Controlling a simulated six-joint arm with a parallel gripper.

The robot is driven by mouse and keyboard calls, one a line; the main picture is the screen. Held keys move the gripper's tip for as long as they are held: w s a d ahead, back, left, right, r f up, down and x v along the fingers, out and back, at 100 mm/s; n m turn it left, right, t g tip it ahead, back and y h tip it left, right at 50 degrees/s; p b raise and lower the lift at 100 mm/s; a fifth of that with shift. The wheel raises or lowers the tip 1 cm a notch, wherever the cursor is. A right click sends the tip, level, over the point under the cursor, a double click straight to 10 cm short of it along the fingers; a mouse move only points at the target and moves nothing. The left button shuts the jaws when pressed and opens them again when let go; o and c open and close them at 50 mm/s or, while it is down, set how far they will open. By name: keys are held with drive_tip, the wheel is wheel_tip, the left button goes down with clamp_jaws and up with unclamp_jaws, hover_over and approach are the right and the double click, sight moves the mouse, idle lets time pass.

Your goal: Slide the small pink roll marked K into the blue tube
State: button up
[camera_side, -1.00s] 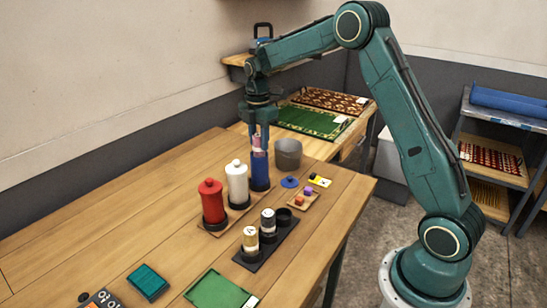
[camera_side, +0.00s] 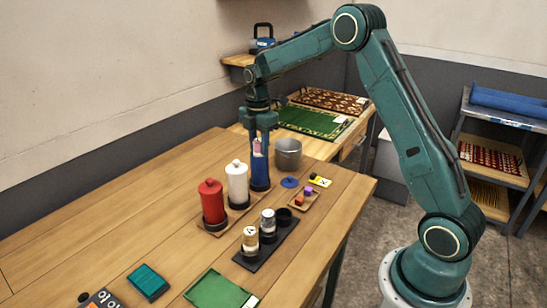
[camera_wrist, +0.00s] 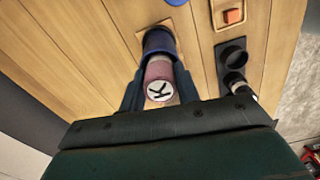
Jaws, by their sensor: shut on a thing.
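The small pink roll (camera_side: 257,148) stands upright at the mouth of the blue tube (camera_side: 260,175). In the wrist view its white end with a black K (camera_wrist: 160,90) faces me, with the blue tube (camera_wrist: 158,40) beyond it. My gripper (camera_side: 258,150) is shut on the roll, with a finger on each side; it also shows in the wrist view (camera_wrist: 160,88). The roll's lower part is hidden in the side view and appears to be inside the tube. How deep it sits I cannot tell.
Capped white (camera_side: 237,185) and red (camera_side: 212,205) tubes stand left of the blue one. A grey pot (camera_side: 288,153) is close behind. A blue lid (camera_side: 289,182) lies to the right. A dark holder (camera_side: 250,262) with two other rolls and an empty cup is in front.

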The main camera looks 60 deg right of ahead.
drive_tip(key=o, duration=1.1)
drive_tip(key=shift+c, duration=0.2)
drive_tip(key=shift+r, duration=0.15)
drive_tip(key=shift+r, duration=2.85)
